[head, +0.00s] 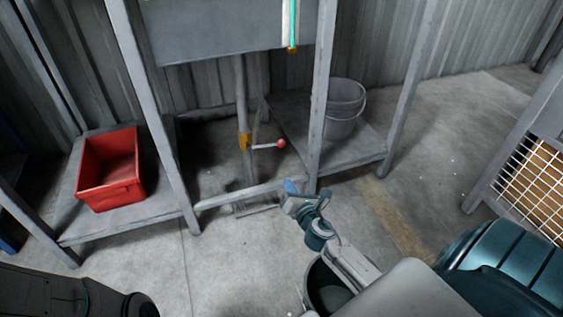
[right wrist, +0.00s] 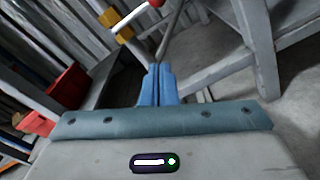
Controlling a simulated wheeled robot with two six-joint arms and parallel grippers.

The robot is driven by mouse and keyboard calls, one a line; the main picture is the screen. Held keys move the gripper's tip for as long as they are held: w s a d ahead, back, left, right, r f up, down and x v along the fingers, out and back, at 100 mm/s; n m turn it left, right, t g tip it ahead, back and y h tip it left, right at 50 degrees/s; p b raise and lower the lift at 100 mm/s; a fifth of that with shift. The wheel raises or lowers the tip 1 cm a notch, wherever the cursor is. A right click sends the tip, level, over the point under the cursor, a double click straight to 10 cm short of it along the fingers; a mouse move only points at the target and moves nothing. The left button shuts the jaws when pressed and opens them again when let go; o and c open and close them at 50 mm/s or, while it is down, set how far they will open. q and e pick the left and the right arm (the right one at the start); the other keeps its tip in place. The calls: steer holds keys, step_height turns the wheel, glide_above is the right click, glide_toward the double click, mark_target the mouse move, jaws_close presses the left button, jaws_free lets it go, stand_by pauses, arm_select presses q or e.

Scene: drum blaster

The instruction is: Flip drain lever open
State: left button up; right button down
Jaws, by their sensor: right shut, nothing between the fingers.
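The drain lever (head: 267,146) is a thin pale rod with a red ball knob (head: 281,144). It sticks out to the right, roughly level, from a yellow valve (head: 244,140) on a vertical grey drain pipe (head: 240,95) below the grey basin (head: 215,30). My right gripper (head: 290,187) is below and just right of the knob in the head view, apart from it. In the right wrist view its blue fingers (right wrist: 157,84) are shut and empty, with the red knob (right wrist: 156,3) and yellow valve (right wrist: 109,17) beyond them. My left gripper is not in view.
A red bin (head: 110,170) stands on the left low shelf and a grey bucket (head: 345,105) on the right one. Grey frame legs (head: 319,100) and a low crossbar (head: 250,195) surround the pipe. Open concrete floor (head: 420,150) lies to the right.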

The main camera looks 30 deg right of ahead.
steer(key=shift+f, duration=0.15)
steer(key=w+d+r, duration=0.1)
steer(key=w+d, duration=0.1)
steer(key=w, duration=0.3)
steer(key=w+d+r+b, duration=0.1)
steer(key=w+d, duration=0.1)
steer(key=w, duration=0.3)
steer(key=shift+w+r, duration=0.3)
steer(key=shift+r, duration=0.05)
stand_by(0.4)
steer(key=shift+d+r+n+p, duration=0.1)
steer(key=shift+r+n+p, duration=0.25)
steer(key=shift+p, duration=0.2)
